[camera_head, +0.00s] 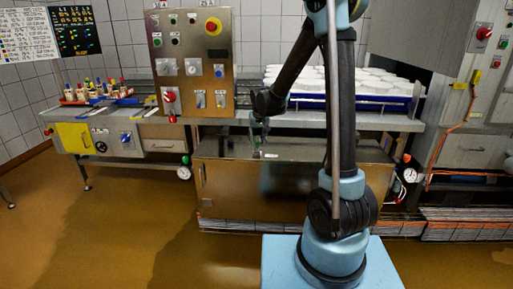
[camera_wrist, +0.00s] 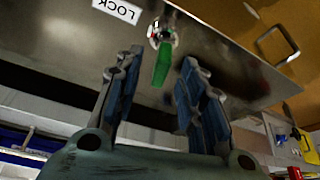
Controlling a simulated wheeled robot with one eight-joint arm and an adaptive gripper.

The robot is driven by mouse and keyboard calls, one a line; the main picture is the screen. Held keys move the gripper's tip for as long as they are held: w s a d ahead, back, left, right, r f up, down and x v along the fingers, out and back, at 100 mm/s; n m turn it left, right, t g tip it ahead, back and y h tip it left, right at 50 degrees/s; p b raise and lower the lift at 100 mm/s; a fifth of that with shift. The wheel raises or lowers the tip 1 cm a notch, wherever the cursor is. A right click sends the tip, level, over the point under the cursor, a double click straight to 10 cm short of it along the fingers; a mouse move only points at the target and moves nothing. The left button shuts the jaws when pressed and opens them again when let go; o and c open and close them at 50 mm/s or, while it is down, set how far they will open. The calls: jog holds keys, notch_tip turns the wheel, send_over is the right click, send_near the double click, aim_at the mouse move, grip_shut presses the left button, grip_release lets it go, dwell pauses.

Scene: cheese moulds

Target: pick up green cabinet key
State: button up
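The green cabinet key (camera_wrist: 161,66) sticks out of a round metal lock (camera_wrist: 161,35) on the steel cabinet (camera_wrist: 225,62) in the wrist view. A white label reading LOCK (camera_wrist: 118,10) is beside it, seen upside down. My gripper (camera_wrist: 160,75) is open. Its two blue-padded fingers stand on either side of the key's line, with clear gaps on both sides. I cannot tell how far the fingertips are from the key in depth. In the head view my gripper (camera_head: 260,128) is at the cabinet's front upper edge, and the key there is small and unclear.
A steel control box (camera_head: 193,62) with buttons stands on the counter left of my gripper. White cheese moulds (camera_head: 345,80) fill a blue tray behind my arm. Bottles (camera_head: 98,92) stand on the bench at left. The brown floor (camera_head: 130,225) in front of the cabinet is clear.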

aim_at(257, 140)
jog(key=shift+x, duration=2.3)
jog(key=shift+c, duration=0.3)
grip_shut()
